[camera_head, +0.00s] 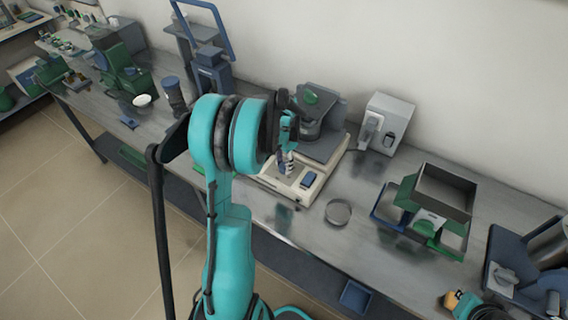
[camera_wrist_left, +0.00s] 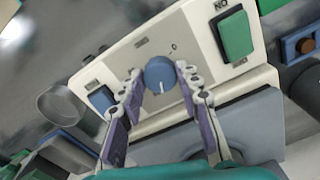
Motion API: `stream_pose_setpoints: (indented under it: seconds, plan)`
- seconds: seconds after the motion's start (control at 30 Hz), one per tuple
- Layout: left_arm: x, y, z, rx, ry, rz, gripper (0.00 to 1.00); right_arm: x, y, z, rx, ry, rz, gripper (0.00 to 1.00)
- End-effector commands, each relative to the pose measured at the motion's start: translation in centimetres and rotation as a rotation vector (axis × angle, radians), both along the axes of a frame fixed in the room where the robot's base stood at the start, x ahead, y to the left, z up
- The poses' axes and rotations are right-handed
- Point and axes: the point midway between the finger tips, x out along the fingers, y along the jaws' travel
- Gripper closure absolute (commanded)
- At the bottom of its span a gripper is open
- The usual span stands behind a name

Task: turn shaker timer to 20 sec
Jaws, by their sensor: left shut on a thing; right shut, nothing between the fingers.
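The shaker (camera_head: 275,186) is a cream-coloured device on the bench in the head view, and its panel (camera_wrist_left: 190,38) fills the middle of the wrist view. The round blue timer knob (camera_wrist_left: 159,74) has a white pointer line toward the bottom of the wrist view. My left gripper (camera_wrist_left: 160,82) has its purple fingers closed on either side of the knob; in the head view the gripper (camera_head: 287,165) is over the panel and hides the knob. A green switch (camera_wrist_left: 237,36) and a blue switch (camera_wrist_left: 102,98) flank the knob. My right gripper (camera_head: 450,299) is shut and empty at the bottom right.
A round glass dish (camera_head: 338,212) lies right of the shaker. A white-grey device (camera_head: 386,124) stands behind it near the wall. A green and grey box-shaped device (camera_head: 443,192) stands further right. The bench's front edge (camera_head: 300,248) runs below the shaker.

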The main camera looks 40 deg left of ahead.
Motion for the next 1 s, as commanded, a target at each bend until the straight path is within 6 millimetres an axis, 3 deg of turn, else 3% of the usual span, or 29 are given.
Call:
stream_pose_setpoints:
  seconds: [0.4, 1.0]
  plan:
    - [0.02, 0.03, 0.00, 0.000, 0.000, -0.243, 0.95, 0.00, 0.00, -0.15, 0.000, 0.000, 0.000, 1.00]
    - [0.03, 0.03, 0.01, 0.000, 0.000, -0.301, 0.95, 0.00, 0.00, -0.17, 0.000, 0.000, 0.000, 1.00]
